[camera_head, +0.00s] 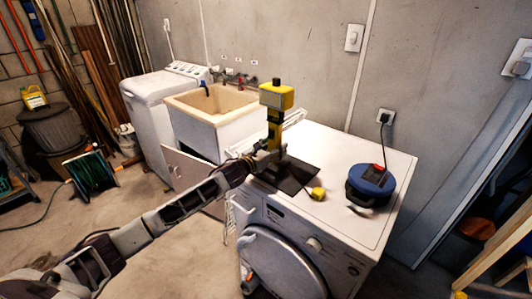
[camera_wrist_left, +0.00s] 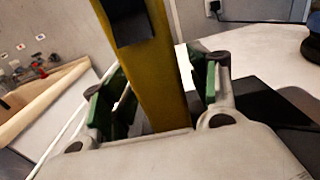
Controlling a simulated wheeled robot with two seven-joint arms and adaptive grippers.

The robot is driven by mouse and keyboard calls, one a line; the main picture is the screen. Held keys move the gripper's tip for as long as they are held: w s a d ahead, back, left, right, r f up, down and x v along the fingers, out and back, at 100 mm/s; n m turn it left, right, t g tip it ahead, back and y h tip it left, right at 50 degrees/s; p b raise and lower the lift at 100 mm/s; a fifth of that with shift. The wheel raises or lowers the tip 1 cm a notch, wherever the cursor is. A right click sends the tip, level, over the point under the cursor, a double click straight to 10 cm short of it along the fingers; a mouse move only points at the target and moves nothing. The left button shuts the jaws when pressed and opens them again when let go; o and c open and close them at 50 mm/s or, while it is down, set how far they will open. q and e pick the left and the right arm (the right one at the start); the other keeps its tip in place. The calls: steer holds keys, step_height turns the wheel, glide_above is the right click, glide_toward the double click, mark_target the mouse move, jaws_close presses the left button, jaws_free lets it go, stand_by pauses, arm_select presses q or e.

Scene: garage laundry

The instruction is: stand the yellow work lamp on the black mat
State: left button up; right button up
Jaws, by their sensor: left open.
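The yellow work lamp (camera_head: 277,97), with a yellow and black post, stands upright over the back left part of the black mat (camera_head: 295,180) on the white washing machine. My gripper hides its foot, so the contact with the mat does not show. My left gripper (camera_head: 270,157) is at the lower post. In the left wrist view, its green-padded fingers (camera_wrist_left: 155,92) are open on either side of the yellow post (camera_wrist_left: 158,65), with gaps beside it. The mat (camera_wrist_left: 262,120) shows at the right there. My right gripper is not in view.
A small yellow object (camera_head: 318,193) lies at the mat's right edge. A blue round reel (camera_head: 371,183) stands on the machine top (camera_head: 392,157) further right, below a wall socket with a plug (camera_head: 385,117). A sink (camera_head: 212,103) is behind at left. The machine top's back right is clear.

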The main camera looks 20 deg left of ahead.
arm_select(q)
steer(key=shift+r, duration=0.1)
steer(key=shift+v, duration=6)
